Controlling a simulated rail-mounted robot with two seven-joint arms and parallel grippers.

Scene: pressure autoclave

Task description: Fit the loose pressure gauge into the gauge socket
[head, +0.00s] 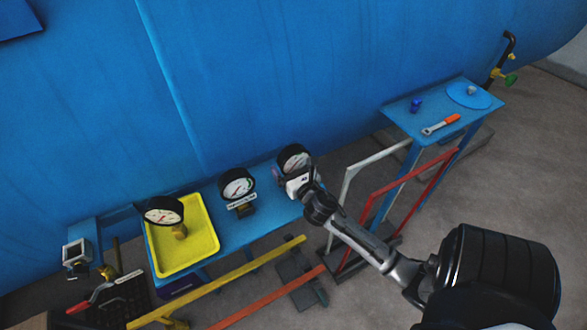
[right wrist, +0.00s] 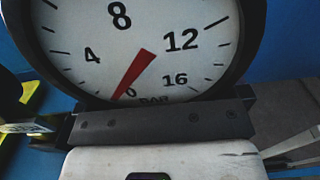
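Three round white-faced gauges with black rims stand in a row in the head view. One, with a brass-coloured stem, is in the yellow tray: the left gauge (head: 163,210). The middle gauge (head: 237,184) has a white label plate below its face. The right gauge (head: 293,157) is directly behind my right gripper (head: 302,183), which hides its lower part. Its dial (right wrist: 145,40) fills the right wrist view, with a red needle near 0. My right fingertips are hidden, so a grip does not show. I cannot make out the gauge socket. My left gripper is out of view.
The yellow tray (head: 214,238) sits on a low blue bench (head: 262,222) against the large blue vessel. Yellow and red rails (head: 262,300) run in front. At right, a blue table (head: 400,112) holds an orange-handled wrench (head: 442,124). A black crate (head: 120,303) stands at lower left.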

